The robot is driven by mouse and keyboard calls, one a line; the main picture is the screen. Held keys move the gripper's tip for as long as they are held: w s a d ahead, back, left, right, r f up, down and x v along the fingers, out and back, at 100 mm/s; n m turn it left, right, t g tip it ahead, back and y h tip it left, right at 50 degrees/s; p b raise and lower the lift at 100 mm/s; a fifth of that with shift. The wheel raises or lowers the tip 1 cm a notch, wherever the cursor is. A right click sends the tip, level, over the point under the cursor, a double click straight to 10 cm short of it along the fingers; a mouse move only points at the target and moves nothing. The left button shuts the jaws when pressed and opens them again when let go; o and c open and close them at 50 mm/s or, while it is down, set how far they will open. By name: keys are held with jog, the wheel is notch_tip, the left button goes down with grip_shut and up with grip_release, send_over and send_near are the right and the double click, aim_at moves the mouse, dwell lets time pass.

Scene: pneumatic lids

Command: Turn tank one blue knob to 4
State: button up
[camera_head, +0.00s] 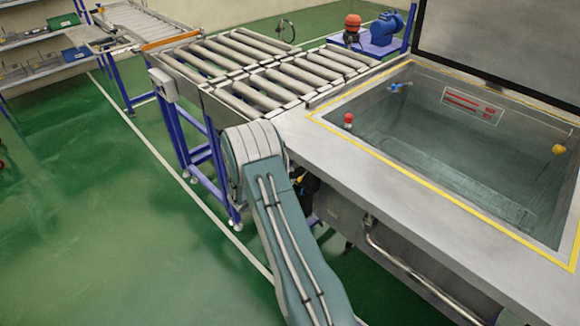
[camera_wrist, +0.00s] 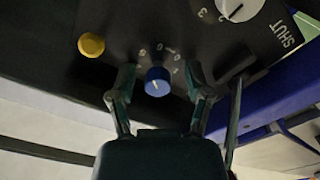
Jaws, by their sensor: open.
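In the wrist view, the blue knob (camera_wrist: 157,81) sits on a dark panel (camera_wrist: 130,25), with small white marks around its far side that are too blurred to read surely. It has a pale pointer line. My gripper (camera_wrist: 161,88) is open, with one finger on each side of the knob. I see gaps between knob and fingers, and cannot tell any contact. In the head view, a tank (camera_head: 400,165) with its lid (camera_head: 505,45) raised stands at right. My arm reaches down beside its front-left corner; my gripper and the blue knob are hidden there.
A yellow button (camera_wrist: 91,44) and a white knob (camera_wrist: 238,8) with numbers are on the same panel. A "SHUT" label (camera_wrist: 286,34) is at right. A roller conveyor (camera_head: 270,70) adjoins the tank. A pipe handle (camera_head: 400,265) runs along the tank front.

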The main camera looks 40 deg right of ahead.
jog(key=shift+a, duration=0.1)
grip_shut()
jog(key=shift+n, duration=0.3)
jog(key=n, duration=0.3)
jog(key=shift+n, duration=0.3)
jog(key=n, duration=0.3)
jog(key=shift+n, duration=0.4)
jog(key=n, duration=0.3)
jog(key=shift+n, duration=2.1)
